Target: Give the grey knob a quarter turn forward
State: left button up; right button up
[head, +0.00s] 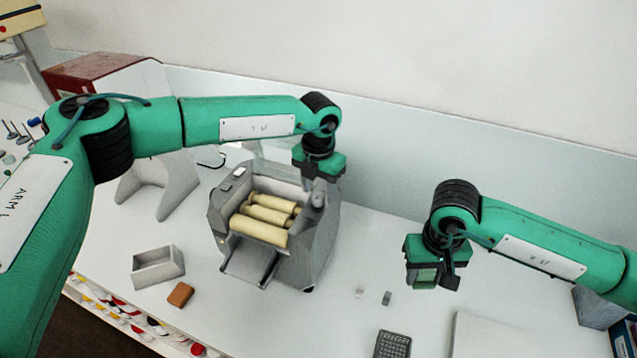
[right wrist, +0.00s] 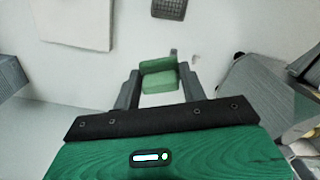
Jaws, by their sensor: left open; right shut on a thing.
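The grey mill (head: 325,240) stands on the bench with several cream rollers (head: 265,215) in its open top. The grey knob (head: 318,194) is at the mill's upper right side, just below my left gripper (head: 316,177). My left gripper is open and points down at the knob; its fingertips are partly hidden, and I cannot tell whether they touch it. My right gripper (head: 432,284) is shut on a green block (right wrist: 158,76), held above the bench to the right of the mill.
A dark grid-like item (head: 392,344), a small grey piece (head: 386,298) and a white panel (head: 490,335) lie at the front right. A wall runs behind the bench.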

pick_arm(q)
jog(key=shift+f, duration=0.45)
pick_arm(e)
jog(key=shift+r, duration=0.2)
pick_arm(q)
jog(key=shift+c, duration=0.2)
jog(key=c, duration=0.9)
jog(key=shift+f+b, duration=0.1)
jog(key=shift+b, duration=0.25)
pick_arm(e)
jog(key=shift+f, duration=0.4)
pick_arm(q)
jog(key=m+b, duration=0.8)
jog(key=b, duration=0.5)
jog(key=shift+f+m, duration=0.15)
jog(key=shift+m, duration=0.15)
jog(key=m+b, duration=0.3)
jog(key=m, duration=0.1)
jog(key=shift+m, duration=0.3)
jog(key=shift+r+m+b, duration=0.2)
jog(key=shift+m+b, duration=0.35)
jog(key=shift+m, duration=0.55)
jog(key=shift+r+m+b, duration=0.15)
jog(key=shift+m+b, duration=0.4)
jog(key=shift+m, duration=0.55)
pick_arm(e)
jog(key=shift+f, duration=9.1)
